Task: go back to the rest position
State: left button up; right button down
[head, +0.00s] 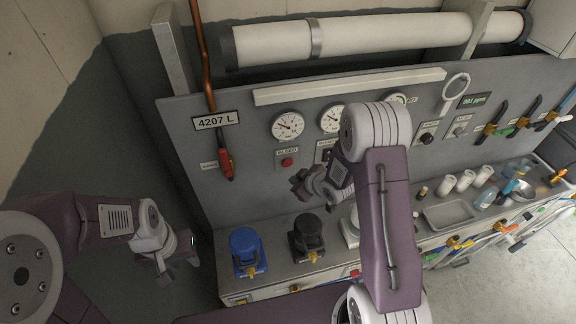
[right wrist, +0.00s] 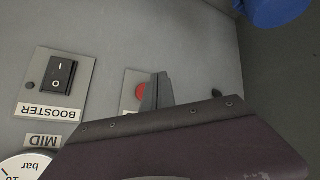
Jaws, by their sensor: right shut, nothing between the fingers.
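My right arm reaches over the bench towards the grey panel (head: 250,190). My right gripper (head: 298,186) is in front of the panel, left of and below the arm's elbow, and is shut and empty. In the right wrist view its closed fingertips (right wrist: 157,92) overlap the edge of a red button (right wrist: 140,91); I cannot tell whether they touch it. My left gripper (head: 178,258) hangs at the lower left, left of the bench and apart from it; its fingers are too small to tell open from shut.
Gauges (head: 287,125) and a BLEED button (head: 287,162) are on the panel; a BOOSTER rocker switch (right wrist: 67,76) shows in the wrist view. A blue device (head: 247,252) and a black device (head: 307,237) stand on the bench. A red-handled lever (head: 226,165) hangs below a copper pipe.

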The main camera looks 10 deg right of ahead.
jog(key=shift+s, duration=0.35)
jog(key=s+d+f+m+g+h+b, duration=0.1)
jog(key=s+f+m+g+b, duration=0.2)
jog(key=s+b, duration=0.4)
jog(key=s+d+f+m+g+h+b, duration=0.1)
jog(key=s+f+m+g+b, duration=0.3)
jog(key=s+b, duration=0.4)
jog(key=s+f+m+h, duration=0.1)
jog(key=s+f, duration=0.1)
jog(key=s, duration=0.5)
jog(key=shift+s+g, duration=0.2)
jog(key=shift+g, duration=0.1)
